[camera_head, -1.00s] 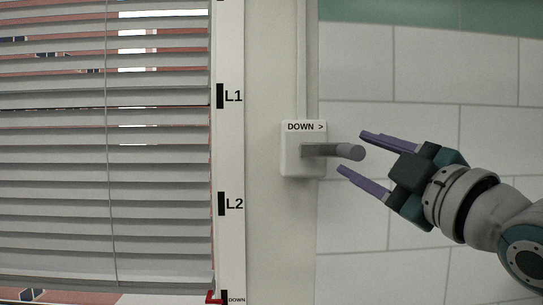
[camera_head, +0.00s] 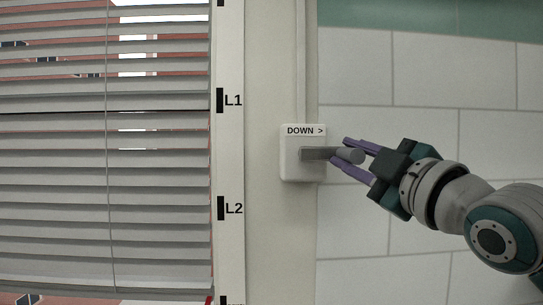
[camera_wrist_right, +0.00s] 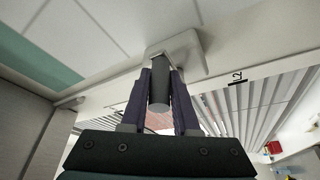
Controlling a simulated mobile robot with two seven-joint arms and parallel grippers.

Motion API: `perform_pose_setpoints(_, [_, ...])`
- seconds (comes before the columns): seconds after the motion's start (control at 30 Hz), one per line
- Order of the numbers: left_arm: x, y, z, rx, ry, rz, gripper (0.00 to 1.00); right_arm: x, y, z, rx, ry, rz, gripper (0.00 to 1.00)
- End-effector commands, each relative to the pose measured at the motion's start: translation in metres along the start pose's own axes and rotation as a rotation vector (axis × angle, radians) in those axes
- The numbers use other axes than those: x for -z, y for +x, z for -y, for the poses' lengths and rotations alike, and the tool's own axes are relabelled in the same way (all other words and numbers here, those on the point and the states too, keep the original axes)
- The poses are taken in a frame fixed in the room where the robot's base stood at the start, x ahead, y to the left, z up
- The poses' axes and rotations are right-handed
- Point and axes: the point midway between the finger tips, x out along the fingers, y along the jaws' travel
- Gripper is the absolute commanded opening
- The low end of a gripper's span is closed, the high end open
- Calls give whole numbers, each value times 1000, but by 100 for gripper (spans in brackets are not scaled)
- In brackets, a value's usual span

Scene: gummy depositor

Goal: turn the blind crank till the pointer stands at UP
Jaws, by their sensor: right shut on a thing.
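The grey crank (camera_head: 330,154) sticks out from a white box (camera_head: 300,167) marked "DOWN >" on the window post. My right gripper (camera_head: 351,152) is shut on the crank's handle. In the right wrist view the handle (camera_wrist_right: 159,92) lies between the two purple fingers. The blind (camera_head: 100,170) hangs at the left with its slats lowered past the L2 mark (camera_head: 221,208). A bit of red shows at the scale's lower end, at the bottom edge of the picture; most of it is cut off. No UP mark is in view. My left gripper is not in view.
The window post (camera_head: 265,230) stands between the blind and a tiled wall (camera_head: 430,60). The L1 mark (camera_head: 220,100) is higher on the scale. The wall around my right arm is clear.

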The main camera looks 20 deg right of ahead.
Motion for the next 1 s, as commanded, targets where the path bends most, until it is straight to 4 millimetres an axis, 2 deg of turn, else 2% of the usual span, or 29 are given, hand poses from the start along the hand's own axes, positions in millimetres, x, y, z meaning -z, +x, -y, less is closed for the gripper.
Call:
perform_pose_setpoints(0.03, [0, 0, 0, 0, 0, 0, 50, 0, 0, 0, 0, 0, 0, 10])
perform_pose_setpoints(0.13, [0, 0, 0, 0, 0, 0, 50, 0, 0, 0, 0, 0, 0, 0])
perform_pose_setpoints(0.33, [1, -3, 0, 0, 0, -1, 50, 2, 1, -2, 0, 0, 0, 0])
perform_pose_setpoints(0.57, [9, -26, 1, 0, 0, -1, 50, 20, 8, -21, -1, 2, -3, 0])
perform_pose_setpoints(0.87, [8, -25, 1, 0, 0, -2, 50, 20, 8, -20, -4, 1, -4, 0])
perform_pose_setpoints(1.0, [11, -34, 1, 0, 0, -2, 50, 29, 12, -26, -5, 3, -4, 0])
